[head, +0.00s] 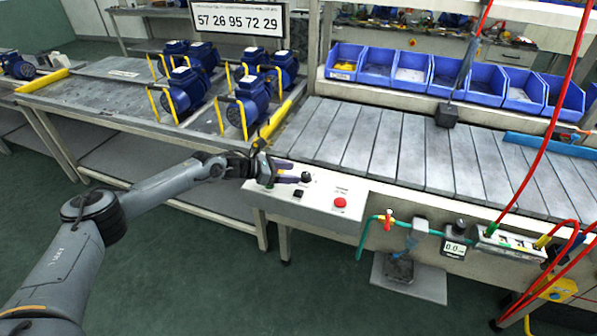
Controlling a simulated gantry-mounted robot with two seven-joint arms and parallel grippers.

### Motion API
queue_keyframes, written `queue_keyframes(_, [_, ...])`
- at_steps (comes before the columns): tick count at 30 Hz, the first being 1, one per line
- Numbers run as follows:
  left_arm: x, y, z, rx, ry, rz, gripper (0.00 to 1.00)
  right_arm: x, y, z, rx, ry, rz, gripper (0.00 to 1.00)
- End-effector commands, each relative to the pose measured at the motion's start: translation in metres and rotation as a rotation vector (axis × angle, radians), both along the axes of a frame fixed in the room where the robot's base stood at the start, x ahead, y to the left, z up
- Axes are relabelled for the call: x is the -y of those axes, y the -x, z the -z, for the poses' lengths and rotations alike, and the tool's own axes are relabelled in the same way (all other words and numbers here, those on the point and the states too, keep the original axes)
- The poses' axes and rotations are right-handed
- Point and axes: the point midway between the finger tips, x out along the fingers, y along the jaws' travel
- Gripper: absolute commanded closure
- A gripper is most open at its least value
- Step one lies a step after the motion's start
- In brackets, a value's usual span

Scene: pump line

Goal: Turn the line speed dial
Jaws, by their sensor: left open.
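The black dial knob (306,177) stands on the white control panel (322,207) at the front left end of the conveyor. My left gripper (292,172) reaches in from the left over the panel, its jaws apart and pointing at the knob. The fingertips are very close to the knob; I cannot tell whether they touch it. A red button (340,202) and a small black switch (298,194) are also on the panel. Any marks around the dial are too small to read. My right gripper is not in view.
The slatted conveyor (385,141) runs right behind the panel, with blue bins (411,70) above it. Several blue pumps (184,90) stand on the table to the left. A red hose (546,130) hangs at the right. Green floor is open in front.

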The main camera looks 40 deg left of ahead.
Motion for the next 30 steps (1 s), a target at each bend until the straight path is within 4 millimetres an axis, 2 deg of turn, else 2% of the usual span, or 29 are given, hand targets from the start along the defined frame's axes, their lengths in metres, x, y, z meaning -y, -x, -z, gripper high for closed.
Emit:
queue_keyframes(6, [-0.018, 0.028, -0.015, -0.001, -0.001, -0.001, 0.39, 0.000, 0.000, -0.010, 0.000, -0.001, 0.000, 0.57])
queue_keyframes(12, [-0.026, 0.042, -0.021, 0.000, 0.000, 0.000, 0.39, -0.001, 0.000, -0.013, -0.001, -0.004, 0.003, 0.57])
queue_keyframes(30, [-0.028, 0.045, -0.026, 0.000, 0.000, 0.000, 0.39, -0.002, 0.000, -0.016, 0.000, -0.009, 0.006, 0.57])
